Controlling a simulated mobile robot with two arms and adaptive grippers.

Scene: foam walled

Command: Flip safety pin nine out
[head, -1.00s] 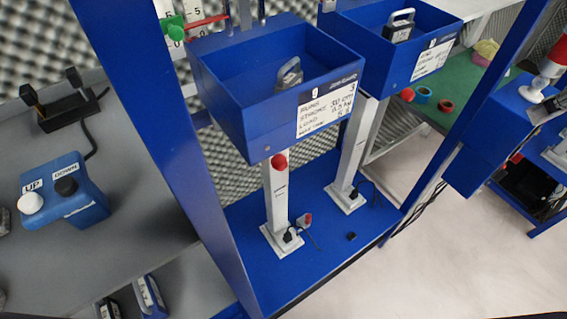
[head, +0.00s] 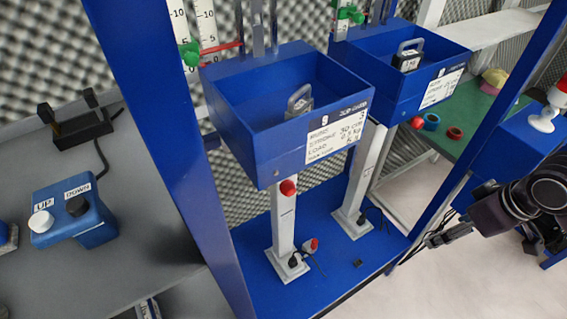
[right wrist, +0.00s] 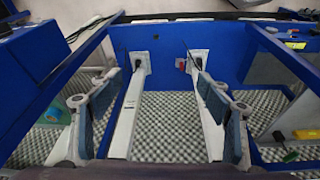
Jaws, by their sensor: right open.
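The nearer blue box (head: 262,146) carries a small mark that looks like a 9, above a white label. Under it is a pale post (head: 284,222) with a red knob (head: 288,187) near its top. I take this knob to be the safety pin, but its state is too small to tell. A second blue box (head: 405,98) behind has a similar red knob (head: 417,123). My right gripper (head: 432,243) is in the head view, right of the posts and apart from them. In the right wrist view its fingers (right wrist: 160,76) are spread and empty, above two posts. My left gripper is not in view.
A blue frame upright (head: 155,110) stands left of the posts. A blue control box (head: 72,215) with white and black buttons sits on the grey table at left. A small red-and-grey part (head: 311,246) lies by the nearer post's base. Pale floor (head: 440,285) is open at lower right.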

